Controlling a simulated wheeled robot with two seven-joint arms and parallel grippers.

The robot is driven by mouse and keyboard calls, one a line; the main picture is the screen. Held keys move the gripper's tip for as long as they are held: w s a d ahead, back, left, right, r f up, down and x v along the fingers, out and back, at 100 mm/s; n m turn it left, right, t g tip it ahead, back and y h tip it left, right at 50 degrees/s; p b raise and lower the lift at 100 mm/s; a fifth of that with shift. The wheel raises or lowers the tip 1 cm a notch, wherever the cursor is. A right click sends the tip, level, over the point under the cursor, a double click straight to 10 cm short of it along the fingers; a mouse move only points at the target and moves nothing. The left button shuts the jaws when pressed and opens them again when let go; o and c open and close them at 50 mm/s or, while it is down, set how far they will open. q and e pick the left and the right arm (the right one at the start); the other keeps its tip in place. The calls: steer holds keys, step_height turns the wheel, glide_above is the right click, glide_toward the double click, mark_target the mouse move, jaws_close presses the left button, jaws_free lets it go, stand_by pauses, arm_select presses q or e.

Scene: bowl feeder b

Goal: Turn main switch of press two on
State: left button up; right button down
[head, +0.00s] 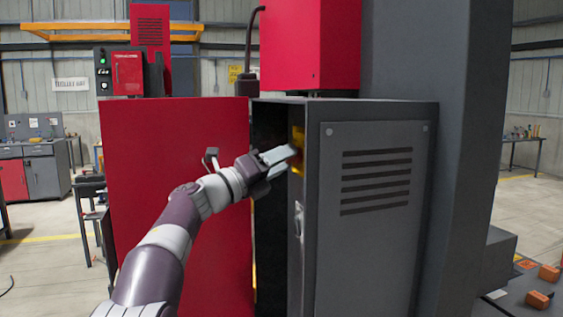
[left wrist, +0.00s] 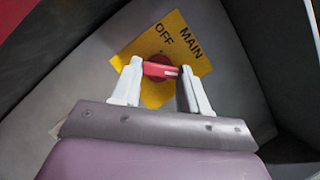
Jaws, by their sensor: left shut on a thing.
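The main switch (left wrist: 160,70) is a red rotary handle on a yellow plate (left wrist: 188,50) marked "MAIN" and "OFF" in the left wrist view. The plate appears rotated in that view. My left gripper (left wrist: 160,80) has one finger on each side of the red handle and is shut on it. In the head view, my left gripper (head: 292,153) reaches into the open cabinet, and the yellow plate (head: 299,143) shows just beyond its fingertips. The handle itself is hidden there. My right gripper is not in view.
The red cabinet door (head: 150,220) stands open to the left of my arm. The grey cabinet side (head: 375,240) with vent slots is close on the right. Orange blocks (head: 538,299) lie at the lower right. A workbench (head: 40,165) stands at the far left.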

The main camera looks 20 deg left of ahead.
arm_select(q)
steer(key=o, duration=1.1)
steer(key=shift+a, duration=0.1)
steer(key=shift+c, duration=0.2)
steer(key=b+v, duration=0.4)
steer(key=v, duration=0.8)
steer(key=shift+s+a, duration=0.2)
steer(key=shift+s, duration=0.1)
steer(key=shift+f, duration=0.15)
